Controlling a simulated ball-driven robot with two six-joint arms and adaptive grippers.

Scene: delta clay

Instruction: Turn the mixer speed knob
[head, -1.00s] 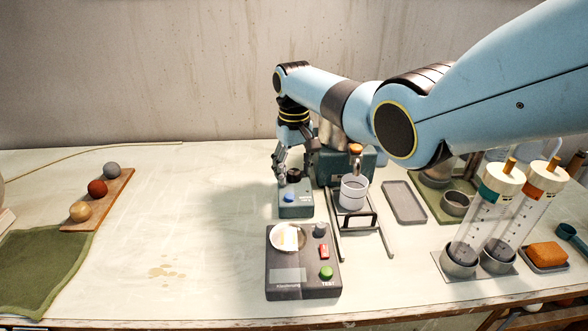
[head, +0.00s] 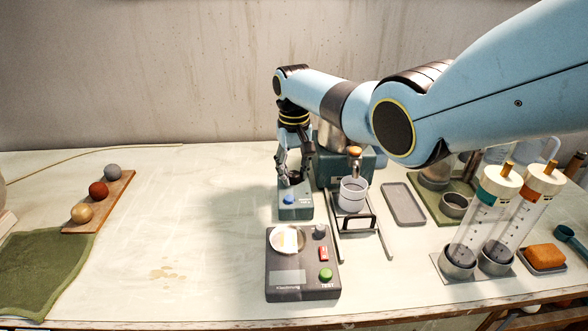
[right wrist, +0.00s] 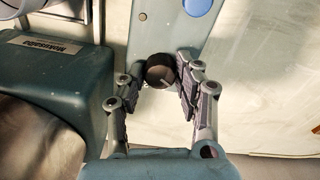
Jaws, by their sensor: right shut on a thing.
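The mixer control box (head: 296,212) is a small teal unit with a blue button (head: 289,200) on its front part. Its black round speed knob (right wrist: 160,71) sits behind the button; in the head view the fingers partly cover it. My right gripper (head: 293,178) points down over the box and is shut on the knob, one finger on each side. In the right wrist view the knob, with a pale pointer line, shows between the fingers. My left gripper is not in view.
The larger teal mixer housing (head: 326,170) stands close behind to the right. A clear beaker (head: 352,194) on a stand is right of the box. A dark test device (head: 303,288) lies in front. The table to the left is mostly clear.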

